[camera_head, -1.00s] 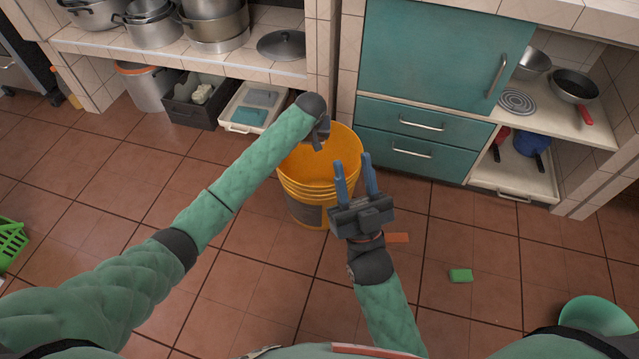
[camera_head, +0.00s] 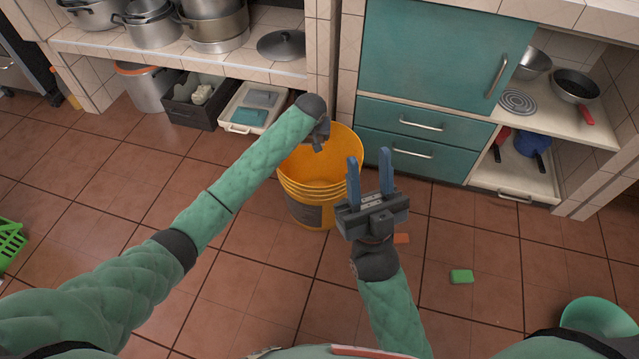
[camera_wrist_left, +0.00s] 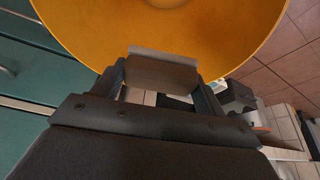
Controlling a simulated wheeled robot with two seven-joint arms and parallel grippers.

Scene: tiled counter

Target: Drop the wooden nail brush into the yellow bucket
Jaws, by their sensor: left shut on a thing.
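The yellow bucket (camera_head: 312,187) stands on the tiled floor in front of the cupboards, its open top facing up. My left gripper (camera_head: 320,142) is over the bucket's opening. In the left wrist view, the gripper (camera_wrist_left: 163,75) is shut on a dull brown block, the wooden nail brush (camera_wrist_left: 160,72), with the bucket's yellow inside (camera_wrist_left: 175,22) beyond it. The brush can hardly be told from the gripper in the head view. My right gripper (camera_head: 371,170) has its two blue fingers apart and empty, just right of the bucket.
A green sponge (camera_head: 461,276) and a partly hidden orange piece (camera_head: 401,239) lie on the floor. A green basin (camera_head: 598,317) is at lower right, a green crate (camera_head: 10,240) at far left. Teal drawers (camera_head: 420,137) stand behind the bucket. Open floor lies at left.

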